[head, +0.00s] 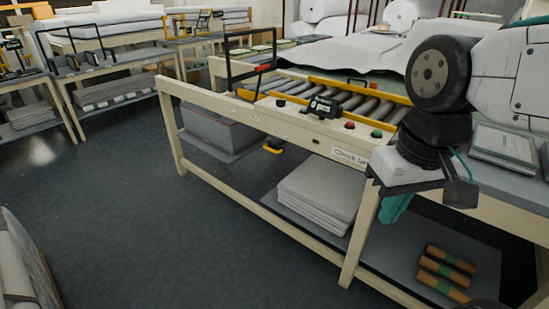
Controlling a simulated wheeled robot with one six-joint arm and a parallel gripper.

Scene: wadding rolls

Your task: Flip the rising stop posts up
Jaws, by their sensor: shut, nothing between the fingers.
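A roller table (290,118) stands in the middle, its grey rollers crossed by yellow bars (358,88). I cannot tell which of these parts are the stop posts. A small black display box (324,106) sits on the front rail, with red and green buttons (376,134) to its right. My gripper (396,207), with teal fingertips, hangs at the right in front of the table, apart from the lever. It is shut and empty, partly hidden by its mount.
Folded white sheets (318,192) and brown rolls (444,272) lie on the lower shelf. A yellow-edged pedal (272,148) hangs under the table. Other benches (110,72) stand at the back left. A pale bulky thing (20,265) is at lower left. The dark floor (160,235) between is clear.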

